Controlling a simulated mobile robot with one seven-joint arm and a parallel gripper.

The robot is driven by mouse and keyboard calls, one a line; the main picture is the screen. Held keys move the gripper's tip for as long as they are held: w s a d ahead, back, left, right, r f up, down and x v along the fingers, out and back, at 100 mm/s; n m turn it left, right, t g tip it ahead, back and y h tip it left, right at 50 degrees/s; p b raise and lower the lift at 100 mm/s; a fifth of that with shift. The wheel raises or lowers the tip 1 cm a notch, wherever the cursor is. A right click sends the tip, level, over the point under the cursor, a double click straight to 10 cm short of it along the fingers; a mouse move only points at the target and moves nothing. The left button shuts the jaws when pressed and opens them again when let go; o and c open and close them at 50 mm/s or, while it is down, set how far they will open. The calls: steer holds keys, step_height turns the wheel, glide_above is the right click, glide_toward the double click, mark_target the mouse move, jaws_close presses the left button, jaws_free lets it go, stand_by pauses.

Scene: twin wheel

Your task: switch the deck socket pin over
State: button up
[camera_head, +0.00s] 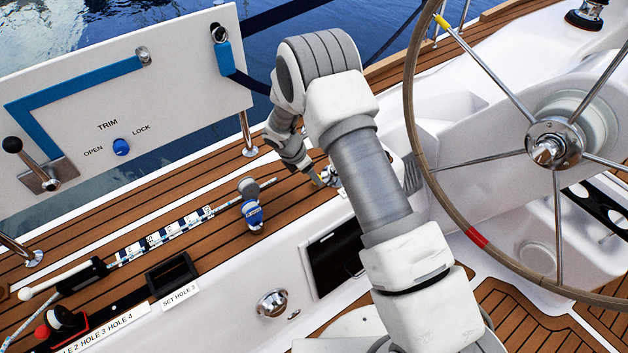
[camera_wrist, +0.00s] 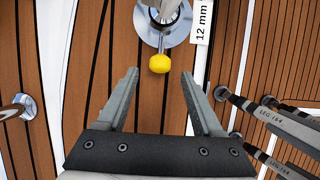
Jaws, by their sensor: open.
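A yellow ball knob (camera_wrist: 159,63) on a short stem stands at a round chrome deck fitting (camera_wrist: 176,32) at the top of the wrist view. I take it for the deck socket pin. My gripper (camera_wrist: 159,78) is open, its two grey fingers apart on either side and just short of the knob, with nothing between them. In the head view my gripper (camera_head: 322,178) is small, low over the teak deck, and partly masks the fitting. Which way the pin is set I cannot tell.
A "12 mm" label (camera_wrist: 203,20) is beside the fitting. Grey "LEG 184" poles (camera_wrist: 270,118) lie at right and a chrome post base (camera_wrist: 18,108) at left. In the head view, a blue winch-like fitting (camera_head: 251,210) and the steering wheel (camera_head: 470,236) flank my arm.

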steer(key=shift+x, duration=1.65)
jaws_close()
